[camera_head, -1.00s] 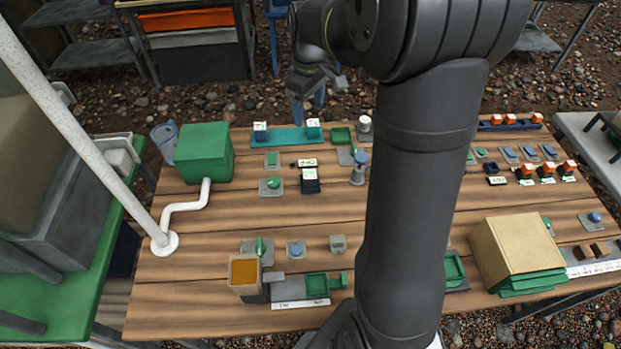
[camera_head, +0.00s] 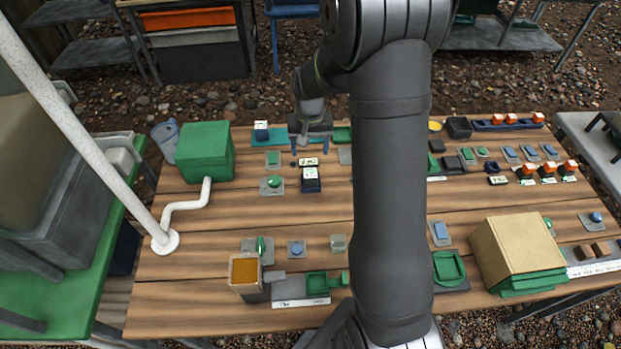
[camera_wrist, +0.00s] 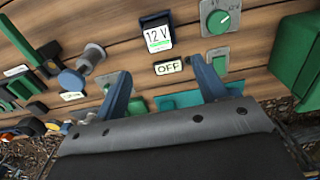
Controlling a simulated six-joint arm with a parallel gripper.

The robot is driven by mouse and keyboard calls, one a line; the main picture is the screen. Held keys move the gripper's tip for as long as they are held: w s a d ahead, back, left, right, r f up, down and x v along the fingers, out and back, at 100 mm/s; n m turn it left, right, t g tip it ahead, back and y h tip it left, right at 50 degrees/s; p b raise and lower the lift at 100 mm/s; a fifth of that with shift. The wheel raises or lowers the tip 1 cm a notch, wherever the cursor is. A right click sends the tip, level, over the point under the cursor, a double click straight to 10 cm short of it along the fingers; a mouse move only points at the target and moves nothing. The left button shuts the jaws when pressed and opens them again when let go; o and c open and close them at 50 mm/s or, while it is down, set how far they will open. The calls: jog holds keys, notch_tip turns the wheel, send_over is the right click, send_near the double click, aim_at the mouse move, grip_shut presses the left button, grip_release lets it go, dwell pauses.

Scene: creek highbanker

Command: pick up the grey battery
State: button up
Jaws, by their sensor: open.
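A dark block with a white label reading 12 V stands on the table in the wrist view (camera_wrist: 157,35) and in the head view (camera_head: 310,180). It looks dark blue; I cannot tell for sure which block is the grey battery. A white-topped block (camera_head: 261,130) stands on the left of the teal tray (camera_head: 278,138). The tray's right end is hidden behind my gripper (camera_head: 311,149). My gripper also shows in the wrist view (camera_wrist: 163,87), fingers apart and nothing visible between them. It is at the table's far side, beyond the 12 V block.
A small OFF plate (camera_wrist: 168,67) lies between my fingers and the 12 V block. A green box (camera_head: 204,150) stands left. My arm hides part of the table's middle.

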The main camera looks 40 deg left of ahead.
send_over(310, 173)
jog(key=f, duration=0.5)
jog(key=shift+w+a+f, duration=0.15)
jog(key=shift+w+f, duration=0.05)
jog(key=shift+f, duration=0.15)
jog(key=shift+s+d+f, duration=0.1)
jog(key=shift+f, duration=1.3)
jog(key=shift+s+d+f, duration=0.1)
jog(key=shift+f, duration=1.25)
jog(key=c, duration=1.2)
jog(key=shift+r, duration=0.1)
